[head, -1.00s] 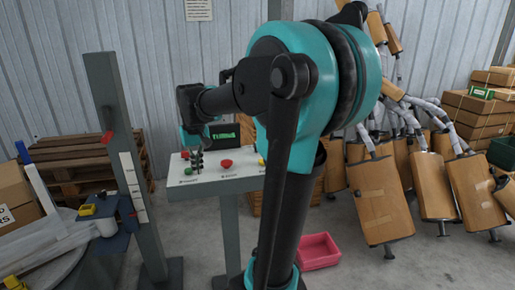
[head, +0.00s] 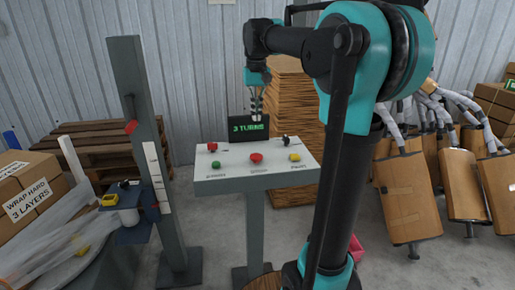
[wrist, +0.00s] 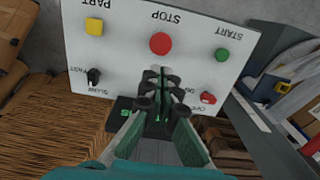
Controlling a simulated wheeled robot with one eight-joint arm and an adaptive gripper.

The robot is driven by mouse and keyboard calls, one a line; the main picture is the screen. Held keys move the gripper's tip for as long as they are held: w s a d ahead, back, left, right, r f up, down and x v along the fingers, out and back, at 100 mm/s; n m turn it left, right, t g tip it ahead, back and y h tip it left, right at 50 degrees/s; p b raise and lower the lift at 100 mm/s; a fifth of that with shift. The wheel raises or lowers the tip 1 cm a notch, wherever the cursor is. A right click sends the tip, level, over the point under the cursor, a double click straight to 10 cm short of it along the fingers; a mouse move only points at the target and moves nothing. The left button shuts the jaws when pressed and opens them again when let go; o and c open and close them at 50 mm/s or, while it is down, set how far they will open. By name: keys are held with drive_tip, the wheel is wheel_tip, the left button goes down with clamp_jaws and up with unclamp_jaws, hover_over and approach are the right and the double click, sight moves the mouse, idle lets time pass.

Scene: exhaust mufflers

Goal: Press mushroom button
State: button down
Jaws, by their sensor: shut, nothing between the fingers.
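The red mushroom button (head: 256,158) sits at the middle front of the white control panel (head: 235,178), on a grey post. In the wrist view the red button (wrist: 160,43) is round, with the word STOP beside it. My gripper (head: 257,113) is shut and empty, raised over the back of the panel in front of the small display (head: 240,129). In the wrist view my gripper's fingertips (wrist: 163,75) point toward the red button, apart from it in the picture. The button is unobstructed in both views.
A green START button (head: 216,165), a yellow button (head: 294,157), a red switch (head: 212,147) and a black knob (head: 286,140) share the panel. A grey column (head: 150,160) stands left. Stacked cardboard (head: 290,110) is behind; mufflers (head: 407,196) hang at right.

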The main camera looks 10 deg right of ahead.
sight(256, 155)
wheel_tip(256, 155, down, 14)
drive_tip(key=shift+a+r, duration=0.1)
drive_tip(key=shift+r, duration=0.15)
idle(0.4)
drive_tip(key=shift+s+f, duration=0.1)
drive_tip(key=shift+f, duration=0.9)
drive_tip(key=shift+r, duration=0.1)
wheel_tip(256, 155, up, 14)
